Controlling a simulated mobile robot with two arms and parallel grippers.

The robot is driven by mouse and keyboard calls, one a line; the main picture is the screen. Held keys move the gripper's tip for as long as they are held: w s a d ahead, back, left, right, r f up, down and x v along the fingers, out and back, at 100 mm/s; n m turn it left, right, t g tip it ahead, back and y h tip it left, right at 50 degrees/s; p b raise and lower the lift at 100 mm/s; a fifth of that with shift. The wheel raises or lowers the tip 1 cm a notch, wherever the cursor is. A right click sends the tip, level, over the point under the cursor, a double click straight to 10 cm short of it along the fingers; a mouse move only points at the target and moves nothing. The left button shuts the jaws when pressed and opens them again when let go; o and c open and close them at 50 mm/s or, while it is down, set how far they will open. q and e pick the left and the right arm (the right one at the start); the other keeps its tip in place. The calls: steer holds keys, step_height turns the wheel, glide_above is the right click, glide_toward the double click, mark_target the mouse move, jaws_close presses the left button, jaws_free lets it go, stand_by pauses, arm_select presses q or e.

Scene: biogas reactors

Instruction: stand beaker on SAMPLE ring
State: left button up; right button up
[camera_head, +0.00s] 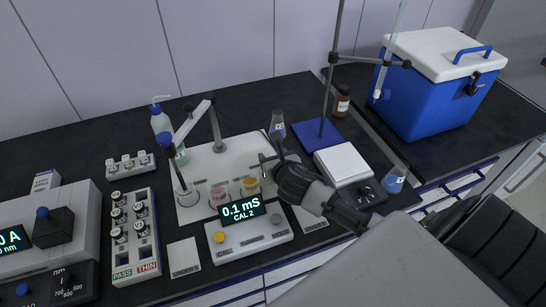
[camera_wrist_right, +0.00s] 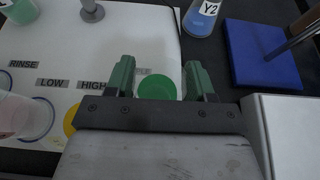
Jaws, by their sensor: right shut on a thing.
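My right gripper (camera_head: 267,161) is over the right part of the white station plate (camera_head: 205,159). In the right wrist view its green fingers (camera_wrist_right: 160,83) are shut on a beaker with green contents (camera_wrist_right: 157,88), seen from above. In the wrist view the beaker covers the SAMPLE spot, and only the end of the SAMPLE label (camera_wrist_right: 143,71) shows behind it. The SAMPLE ring is hidden. I cannot tell whether the beaker touches the plate. My left gripper is not in view.
Left of my gripper stand a yellow beaker (camera_head: 250,186), a pink beaker (camera_head: 218,195) and a beaker (camera_head: 187,195) under the probe arm. The meter (camera_head: 250,235) lies in front. A Y2 flask (camera_head: 277,125) and a blue stand base (camera_head: 317,135) are behind and right.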

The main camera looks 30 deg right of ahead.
steer(key=shift+f, duration=0.2)
steer(key=o, duration=1)
steer(key=shift+c, duration=0.2)
steer(key=shift+r, duration=0.15)
steer(key=v, duration=1.2)
